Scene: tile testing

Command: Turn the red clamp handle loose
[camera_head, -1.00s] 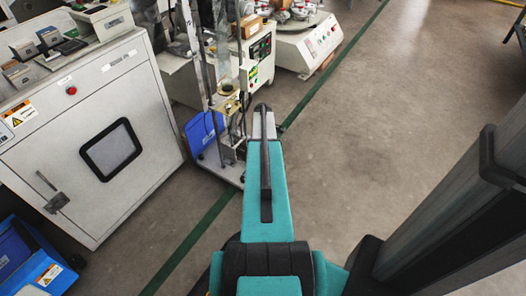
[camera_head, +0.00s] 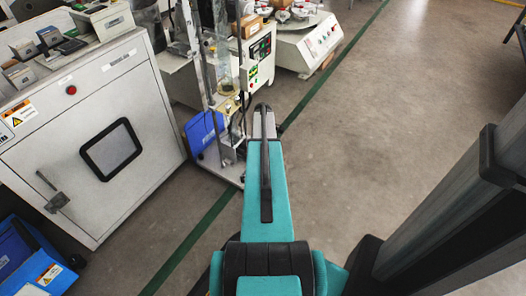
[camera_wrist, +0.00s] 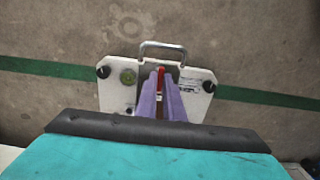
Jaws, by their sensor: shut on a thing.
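The red clamp handle (camera_wrist: 161,76) shows in the wrist view as a narrow red strip near the far edge of a white base plate. My gripper (camera_wrist: 160,84) has two long purple fingers, one on each side of the red handle, and is shut on it. The fingers hide the handle's lower part and whatever it is fixed to. In the head view, my teal arm reaches toward a tall test stand (camera_head: 222,95) with metal columns. My gripper and the red handle are hidden there.
The white base plate (camera_wrist: 118,95) has a metal loop handle (camera_wrist: 162,46), black knobs and a round green part. A large white cabinet (camera_head: 60,140) stands at left, with a blue box (camera_head: 25,255) in front. Open floor (camera_head: 370,130) lies to the right.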

